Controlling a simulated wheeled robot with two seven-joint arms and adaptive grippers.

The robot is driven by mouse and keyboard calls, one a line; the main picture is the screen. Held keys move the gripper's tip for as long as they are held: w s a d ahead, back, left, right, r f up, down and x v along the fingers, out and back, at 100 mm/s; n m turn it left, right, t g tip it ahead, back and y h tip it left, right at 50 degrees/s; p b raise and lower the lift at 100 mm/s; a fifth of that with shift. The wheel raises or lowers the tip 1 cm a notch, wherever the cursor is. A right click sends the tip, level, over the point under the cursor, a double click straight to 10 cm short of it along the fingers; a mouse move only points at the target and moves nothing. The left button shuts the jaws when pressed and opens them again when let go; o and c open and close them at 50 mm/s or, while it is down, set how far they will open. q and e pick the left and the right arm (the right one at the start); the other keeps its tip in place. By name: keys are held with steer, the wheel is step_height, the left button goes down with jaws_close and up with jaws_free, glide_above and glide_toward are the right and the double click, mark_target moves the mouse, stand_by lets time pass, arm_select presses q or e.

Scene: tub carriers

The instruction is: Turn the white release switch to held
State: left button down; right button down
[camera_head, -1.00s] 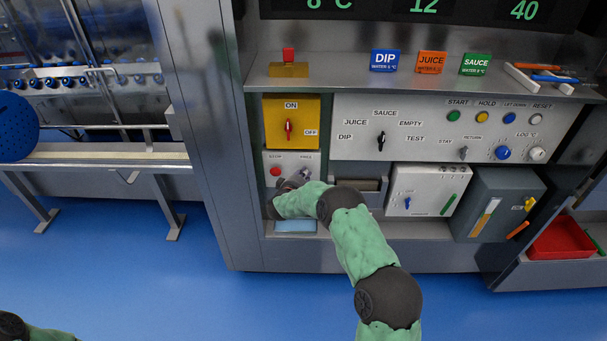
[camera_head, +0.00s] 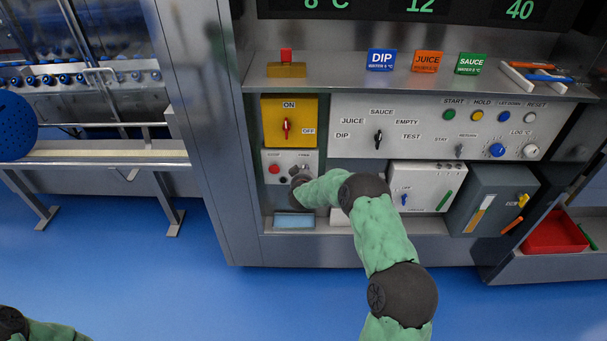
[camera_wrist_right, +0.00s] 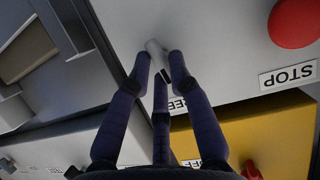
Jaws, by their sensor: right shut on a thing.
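The white release switch (camera_wrist_right: 154,50) shows in the right wrist view as a pale lever on the light grey panel (camera_wrist_right: 215,45). Its FREE label is partly covered by my fingers. My right gripper (camera_wrist_right: 160,72) is shut on the switch, with its dark fingers on both sides of it. In the head view my right gripper (camera_head: 299,178) is at the small STOP/FREE panel (camera_head: 271,155), and mostly hides the switch there. I cannot read the switch's exact angle. My left gripper is out of view; only a piece of that arm shows at bottom left.
A red STOP button (camera_head: 274,170) is left of the switch. The yellow ON/OFF box (camera_head: 274,112) with its red handle is directly above. A pale blue pad (camera_head: 293,221) lies below. The white box (camera_head: 428,178) and grey box (camera_head: 497,187) are to the right.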

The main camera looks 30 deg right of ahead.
steer(key=shift+s+d+m+b, duration=0.1)
steer(key=shift+d+m+b, duration=0.15)
steer(key=shift+m+b, duration=0.15)
stand_by(0.4)
steer(key=c, duration=1.1)
jaws_free()
steer(key=shift+s+d, duration=0.1)
steer(key=shift+y, duration=0.3)
steer(key=shift+a, duration=0.2)
steer(key=v, duration=1.1)
steer(key=shift+s+a, duration=0.15)
steer(key=shift+s, duration=0.3)
